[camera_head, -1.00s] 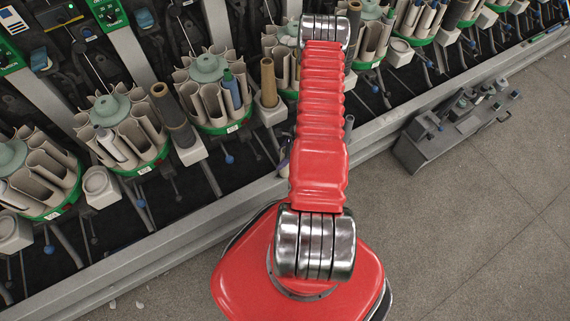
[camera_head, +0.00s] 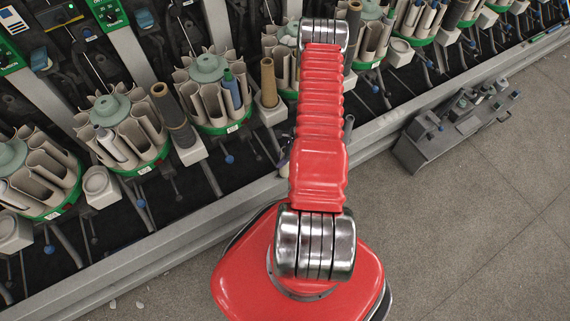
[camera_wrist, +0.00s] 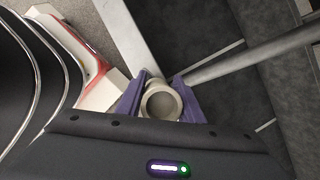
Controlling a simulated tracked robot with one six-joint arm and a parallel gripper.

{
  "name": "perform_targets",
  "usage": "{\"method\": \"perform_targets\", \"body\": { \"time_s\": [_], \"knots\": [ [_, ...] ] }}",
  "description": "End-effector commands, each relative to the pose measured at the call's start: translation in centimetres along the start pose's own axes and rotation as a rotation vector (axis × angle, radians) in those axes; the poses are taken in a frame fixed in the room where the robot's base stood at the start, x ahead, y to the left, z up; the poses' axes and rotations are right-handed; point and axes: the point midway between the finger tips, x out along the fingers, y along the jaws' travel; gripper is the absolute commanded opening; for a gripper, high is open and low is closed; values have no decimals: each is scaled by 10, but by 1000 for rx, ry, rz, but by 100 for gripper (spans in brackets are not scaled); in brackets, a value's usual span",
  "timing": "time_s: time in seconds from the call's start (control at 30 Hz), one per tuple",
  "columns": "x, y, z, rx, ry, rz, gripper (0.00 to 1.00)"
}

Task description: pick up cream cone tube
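In the wrist view a pale greyish-cream round tube end (camera_wrist: 161,103) shows as an open ring, seen end-on. My gripper (camera_wrist: 162,100) has its two purple fingers on either side of this ring, close against it. I cannot tell whether they press on it or only stand around it. The length of the tube is hidden below its rim. In the head view my red arm hides most of the gripper and the tube; only a small purplish piece shows at the arm's left edge, by the machine's front rail.
Green-rimmed round magazines (camera_head: 208,98) of cream pockets line the machine, with tan tubes (camera_head: 268,83) on pale blocks beside them. A grey front rail (camera_head: 215,208) runs along it. A grey box unit (camera_head: 455,130) stands on the floor at right. Floor at lower right is clear.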

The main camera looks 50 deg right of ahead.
Motion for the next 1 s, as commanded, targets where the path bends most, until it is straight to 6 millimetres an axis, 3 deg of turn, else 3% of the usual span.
{"method": "perform_targets", "body": {
  "time_s": [0.37, 0.73, 1.0],
  "knots": [
    [0, 0, 0, 0, 0, 0, 7],
    [-4, 0, 1, 0, 0, -1, 7],
    [-23, -1, 9, 0, 0, -1, 7]
  ]
}}
